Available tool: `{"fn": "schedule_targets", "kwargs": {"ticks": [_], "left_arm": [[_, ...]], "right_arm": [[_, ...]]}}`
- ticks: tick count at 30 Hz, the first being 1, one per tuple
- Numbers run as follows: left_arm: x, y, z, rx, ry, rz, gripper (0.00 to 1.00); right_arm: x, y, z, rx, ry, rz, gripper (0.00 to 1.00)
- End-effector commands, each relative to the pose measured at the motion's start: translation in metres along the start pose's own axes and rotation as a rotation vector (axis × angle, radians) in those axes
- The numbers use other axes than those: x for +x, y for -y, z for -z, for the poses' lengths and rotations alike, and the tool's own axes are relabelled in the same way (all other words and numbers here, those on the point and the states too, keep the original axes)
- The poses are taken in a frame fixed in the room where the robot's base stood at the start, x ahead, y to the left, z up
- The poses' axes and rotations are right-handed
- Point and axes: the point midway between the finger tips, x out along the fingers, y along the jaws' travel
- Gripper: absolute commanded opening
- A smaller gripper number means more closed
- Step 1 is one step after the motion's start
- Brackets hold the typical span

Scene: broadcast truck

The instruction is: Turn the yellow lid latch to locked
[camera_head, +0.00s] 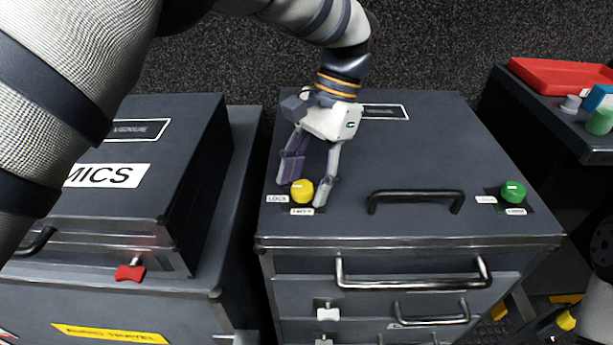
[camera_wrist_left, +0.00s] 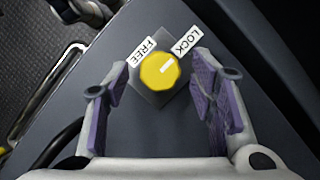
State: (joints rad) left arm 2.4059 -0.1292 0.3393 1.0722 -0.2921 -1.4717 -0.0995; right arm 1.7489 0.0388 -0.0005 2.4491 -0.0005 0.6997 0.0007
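The yellow latch knob (camera_head: 302,190) sits at the front left of the dark case lid, by LOCK and FREE labels. In the left wrist view, the knob (camera_wrist_left: 160,72) has a white mark pointing up and right, towards the LOCK label's (camera_wrist_left: 188,41) side. The FREE label (camera_wrist_left: 142,53) is up and left of the knob. My left gripper (camera_head: 304,188) is open above the lid, its purple-padded fingers on either side of the knob. In the left wrist view, gaps show between the knob and both pads. My right gripper does not show.
A black handle (camera_head: 415,196) stands up from the lid, right of the yellow knob. A green knob (camera_head: 513,191) is at the lid's front right. A case with a red latch (camera_head: 130,272) stands left. A red tray (camera_head: 560,76) lies at the far right.

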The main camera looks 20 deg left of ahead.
Motion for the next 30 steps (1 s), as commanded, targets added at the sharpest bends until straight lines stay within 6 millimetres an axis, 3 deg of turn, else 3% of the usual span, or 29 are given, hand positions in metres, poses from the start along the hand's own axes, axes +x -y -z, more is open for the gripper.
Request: {"fn": "schedule_targets", "kwargs": {"ticks": [8,15,19,30], "left_arm": [[-0.005,0.000,0.000,-0.001,-0.001,0.001,0.51],[-0.055,0.000,0.001,-0.002,-0.004,0.002,0.51],[-0.070,0.000,0.001,-0.001,-0.002,0.001,0.51],[-0.075,0.000,0.000,0.000,0.001,0.000,0.51]], "right_arm": [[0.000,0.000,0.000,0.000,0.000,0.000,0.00],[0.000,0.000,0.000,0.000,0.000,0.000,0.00],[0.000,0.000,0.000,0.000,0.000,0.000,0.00],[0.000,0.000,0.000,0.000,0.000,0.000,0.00]]}}
